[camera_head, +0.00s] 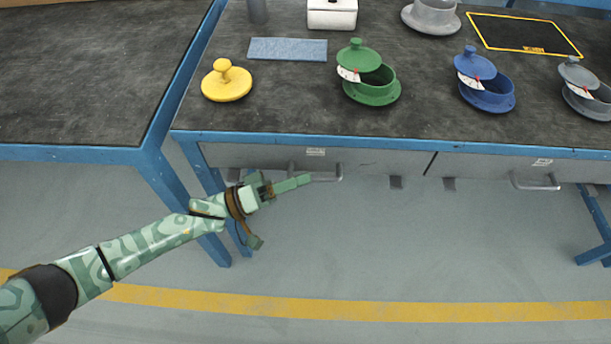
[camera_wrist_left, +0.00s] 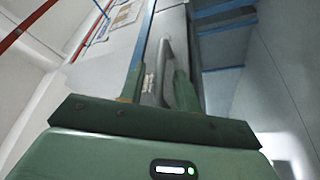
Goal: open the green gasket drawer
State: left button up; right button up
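A grey drawer front (camera_head: 240,154) with a small label and a bar handle (camera_head: 337,174) sits under the front edge of the bench. No green drawer front shows, and the label is too small to read. My left gripper (camera_head: 303,181) is at this drawer's handle, below the bench edge. In the left wrist view my left gripper (camera_wrist_left: 158,82) has its two fingers apart. The handle (camera_wrist_left: 165,58) shows between or just beyond them; contact cannot be told. The drawer looks shut. My right gripper is not in view.
A second grey drawer (camera_head: 475,168) with its own handle is to the right. On the bench (camera_head: 300,105) stand a green pot (camera_head: 372,92), a blue pot (camera_head: 490,97), a grey pot and a yellow lid (camera_head: 226,84). The floor before the drawers is clear.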

pick_arm(q)
jog(key=shift+x, duration=0.9)
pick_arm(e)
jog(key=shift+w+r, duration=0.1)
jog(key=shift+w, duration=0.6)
pick_arm(q)
grip_shut()
